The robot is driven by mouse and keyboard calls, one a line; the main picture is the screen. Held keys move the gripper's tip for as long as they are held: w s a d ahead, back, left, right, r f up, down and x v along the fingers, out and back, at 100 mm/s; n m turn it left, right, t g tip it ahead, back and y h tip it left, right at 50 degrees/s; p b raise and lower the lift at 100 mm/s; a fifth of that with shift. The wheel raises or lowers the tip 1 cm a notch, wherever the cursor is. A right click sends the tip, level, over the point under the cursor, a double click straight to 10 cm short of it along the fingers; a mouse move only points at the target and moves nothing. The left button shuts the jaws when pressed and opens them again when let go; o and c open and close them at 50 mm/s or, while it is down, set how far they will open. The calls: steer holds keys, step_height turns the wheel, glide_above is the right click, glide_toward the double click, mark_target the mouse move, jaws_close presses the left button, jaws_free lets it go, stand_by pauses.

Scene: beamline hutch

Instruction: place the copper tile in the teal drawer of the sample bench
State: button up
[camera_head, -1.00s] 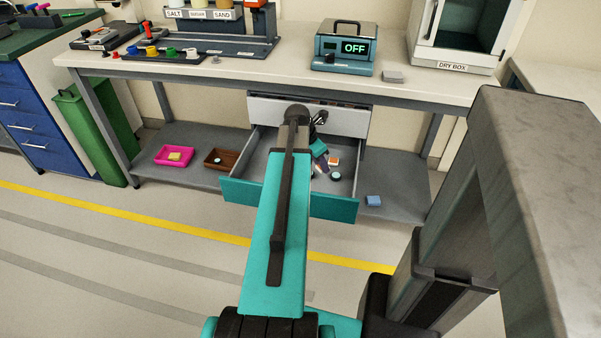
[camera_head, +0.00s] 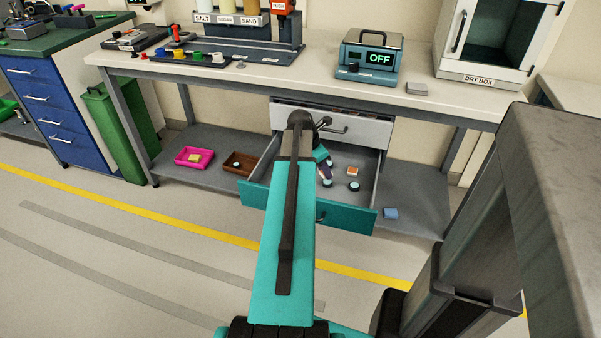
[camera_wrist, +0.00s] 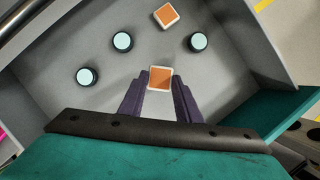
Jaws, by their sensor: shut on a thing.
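The teal-fronted drawer (camera_head: 350,215) of the sample bench stands pulled open, and its grey inside also shows in the wrist view (camera_wrist: 60,115). My gripper (camera_wrist: 160,88) is over or in the drawer, shut on a copper tile (camera_wrist: 160,78) with a pale rim between its fingertips. I cannot tell whether this tile touches the drawer floor. A second, similar copper tile (camera_wrist: 167,15) lies in the drawer beyond the fingertips; it also shows in the head view (camera_head: 352,171). In the head view my arm partly hides the gripper (camera_head: 325,172) and the held tile.
Several dark, pale-topped round pucks (camera_wrist: 122,41) lie in the drawer around the fingers. A pink tray (camera_head: 194,158) and a brown tray (camera_head: 240,164) stand on the lower shelf to the left. A blue block (camera_head: 391,213) lies right of the drawer. The worktop (camera_head: 420,97) is above.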

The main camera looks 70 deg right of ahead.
steer(key=w, duration=0.9)
steer(key=shift+w+d+f+b, duration=0.15)
steer(key=shift+d+f+b, duration=0.05)
steer(key=shift+f+b, duration=0.2)
steer(key=shift+f, duration=0.1)
steer(key=shift+f+b, duration=0.35)
steer(key=shift+f, duration=1.35)
steer(key=shift+f, duration=0.1)
steer(key=o, duration=1)
steer(key=p+v, duration=0.1)
steer(key=v, duration=1.1)
steer(key=shift+p, duration=0.35)
steer(key=shift+r, duration=0.2)
